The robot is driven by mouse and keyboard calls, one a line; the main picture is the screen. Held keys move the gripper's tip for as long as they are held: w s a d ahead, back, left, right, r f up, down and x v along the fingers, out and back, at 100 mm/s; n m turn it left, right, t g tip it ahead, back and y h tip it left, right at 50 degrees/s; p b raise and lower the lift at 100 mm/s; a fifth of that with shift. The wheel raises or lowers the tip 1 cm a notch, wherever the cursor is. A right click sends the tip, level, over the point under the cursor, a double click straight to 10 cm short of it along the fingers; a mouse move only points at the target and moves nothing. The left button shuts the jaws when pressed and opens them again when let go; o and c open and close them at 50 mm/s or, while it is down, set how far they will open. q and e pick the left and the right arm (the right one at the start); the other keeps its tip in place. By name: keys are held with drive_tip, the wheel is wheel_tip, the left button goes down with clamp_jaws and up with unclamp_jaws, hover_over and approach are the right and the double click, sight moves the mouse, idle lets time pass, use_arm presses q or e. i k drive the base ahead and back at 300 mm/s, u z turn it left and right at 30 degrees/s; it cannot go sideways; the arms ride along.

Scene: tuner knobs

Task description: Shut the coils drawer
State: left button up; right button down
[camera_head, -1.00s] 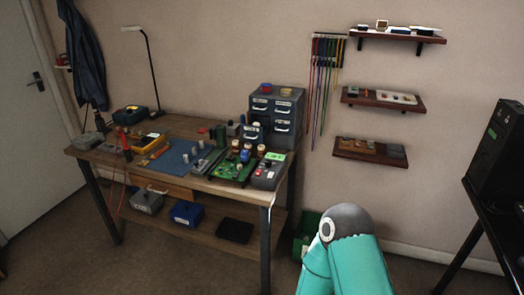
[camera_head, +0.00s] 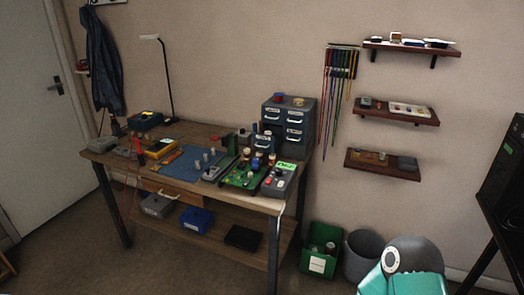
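A small grey drawer cabinet (camera_head: 287,102) stands at the back right end of the workbench (camera_head: 235,200). It has several drawers with pale labels and handles. The lower left drawer (camera_head: 262,141) appears pulled out of the cabinet front, partly hidden by bottles before it. The labels are too small to read, so I cannot tell for certain that it is the coils drawer. Neither gripper is in view.
A green circuit board (camera_head: 242,178) and a grey box with a green display (camera_head: 280,179) lie before the cabinet. A green crate (camera_head: 320,250) and a grey bin (camera_head: 363,254) stand on the floor right of the bench. Wall shelves (camera_head: 392,109) hang at right.

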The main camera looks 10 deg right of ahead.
sight(261, 141)
drive_tip(key=z, duration=0.05)
drive_tip(key=i, duration=1)
drive_tip(key=u, duration=0.05)
